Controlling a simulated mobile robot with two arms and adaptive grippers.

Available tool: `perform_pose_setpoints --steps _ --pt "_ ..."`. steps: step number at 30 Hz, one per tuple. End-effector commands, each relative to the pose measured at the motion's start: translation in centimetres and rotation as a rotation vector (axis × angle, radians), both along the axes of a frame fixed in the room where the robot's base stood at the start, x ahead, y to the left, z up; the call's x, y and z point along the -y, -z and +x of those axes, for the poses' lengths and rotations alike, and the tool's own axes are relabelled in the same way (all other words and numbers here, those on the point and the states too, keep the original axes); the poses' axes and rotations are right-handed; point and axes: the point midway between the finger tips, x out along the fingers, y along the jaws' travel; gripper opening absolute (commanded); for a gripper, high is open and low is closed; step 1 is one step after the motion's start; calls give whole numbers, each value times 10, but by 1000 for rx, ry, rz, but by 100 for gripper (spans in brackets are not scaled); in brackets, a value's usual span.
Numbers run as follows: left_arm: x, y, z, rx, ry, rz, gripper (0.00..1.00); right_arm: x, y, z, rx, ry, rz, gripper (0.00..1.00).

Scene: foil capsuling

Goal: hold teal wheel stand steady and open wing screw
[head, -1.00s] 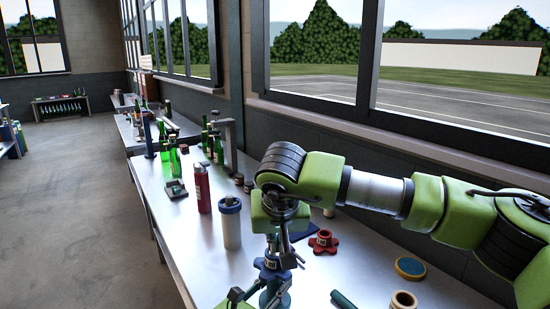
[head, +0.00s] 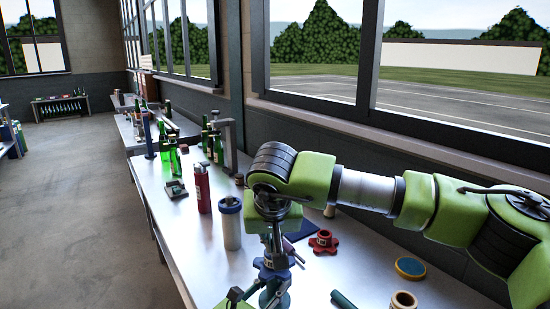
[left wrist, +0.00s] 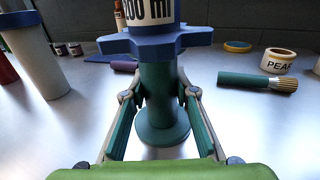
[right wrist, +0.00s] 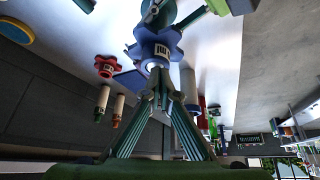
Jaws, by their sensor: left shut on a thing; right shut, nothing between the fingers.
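The teal wheel stand (head: 275,298) stands upright on the bench, with a round base (left wrist: 162,135) in the left wrist view. A blue star-shaped wheel (left wrist: 185,36) with a white label band above it sits on top. My left gripper (left wrist: 160,95) is shut around the teal column, one finger on each side. My right gripper (head: 276,254) points down just above the blue wheel, shut and empty. In the right wrist view its fingertips (right wrist: 160,92) meet near the blue wheel (right wrist: 155,45). I cannot make out the wing screw clearly; the right fingers partly cover the stand's top.
A white cylinder with a blue lid (head: 230,225) and a red bottle (head: 202,188) stand left of the stand. A red star wheel (head: 323,242), a yellow-rimmed disc (head: 410,267), a cream ring (head: 403,300) and a teal-handled brush (left wrist: 250,81) lie to the right.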

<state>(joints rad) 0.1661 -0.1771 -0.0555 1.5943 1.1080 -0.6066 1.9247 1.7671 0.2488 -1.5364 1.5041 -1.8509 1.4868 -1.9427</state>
Motion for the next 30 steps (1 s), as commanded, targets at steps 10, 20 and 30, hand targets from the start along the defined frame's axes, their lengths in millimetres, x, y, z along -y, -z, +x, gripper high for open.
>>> perform_pose_setpoints --steps 10,20,30 --pt "2 0 -1 1 5 1 0 -2 -2 -8 3 -2 2 0" --pt "1 0 -1 0 3 0 0 -2 -32 -8 3 -1 3 0" --pt "1 0 0 0 2 0 0 -2 -61 -8 2 -2 1 0"
